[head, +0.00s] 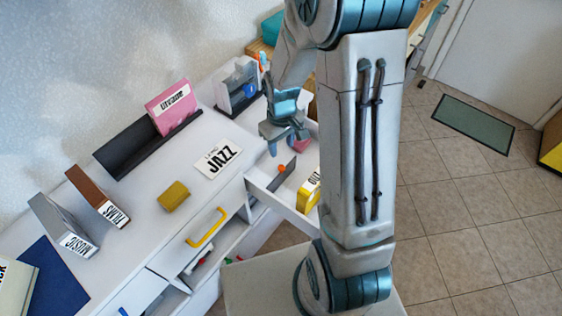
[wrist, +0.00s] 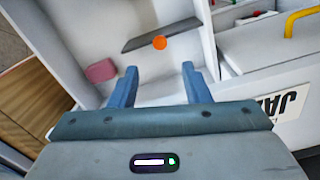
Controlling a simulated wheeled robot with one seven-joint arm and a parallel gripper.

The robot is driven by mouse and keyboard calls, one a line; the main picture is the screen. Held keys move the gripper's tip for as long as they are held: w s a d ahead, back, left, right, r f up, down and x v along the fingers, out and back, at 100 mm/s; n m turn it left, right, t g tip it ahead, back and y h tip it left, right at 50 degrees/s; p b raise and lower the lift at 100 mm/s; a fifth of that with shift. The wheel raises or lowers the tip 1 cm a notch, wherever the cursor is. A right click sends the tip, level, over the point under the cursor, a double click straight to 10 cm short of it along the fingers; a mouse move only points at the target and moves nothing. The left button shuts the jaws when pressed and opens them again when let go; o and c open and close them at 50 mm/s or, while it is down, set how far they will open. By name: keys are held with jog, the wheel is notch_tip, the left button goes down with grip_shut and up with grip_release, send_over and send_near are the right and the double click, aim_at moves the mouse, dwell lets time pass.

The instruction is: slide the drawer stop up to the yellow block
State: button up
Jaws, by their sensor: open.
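The drawer stop is a thin dark plate (head: 291,165) with an orange knob (head: 282,168), standing across the open white drawer (head: 262,187). In the wrist view the plate (wrist: 178,31) and knob (wrist: 160,43) lie just beyond my fingertips. A yellow block with a white label (head: 308,195) is in the drawer's near part in the head view, partly hidden by my arm. It is not seen in the wrist view. My gripper (head: 287,146) is open and empty, above the drawer on the stop's far side; both fingers (wrist: 159,70) show in the wrist view, apart from the knob.
A pink block (wrist: 101,70) lies in the drawer left of my fingers. A yellow-handled drawer (head: 207,228) is alongside.

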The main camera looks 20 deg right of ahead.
aim_at(282, 167)
notch_tip(282, 167, down, 9)
jog(key=shift+f, duration=0.15)
dwell(0.4)
grip_shut()
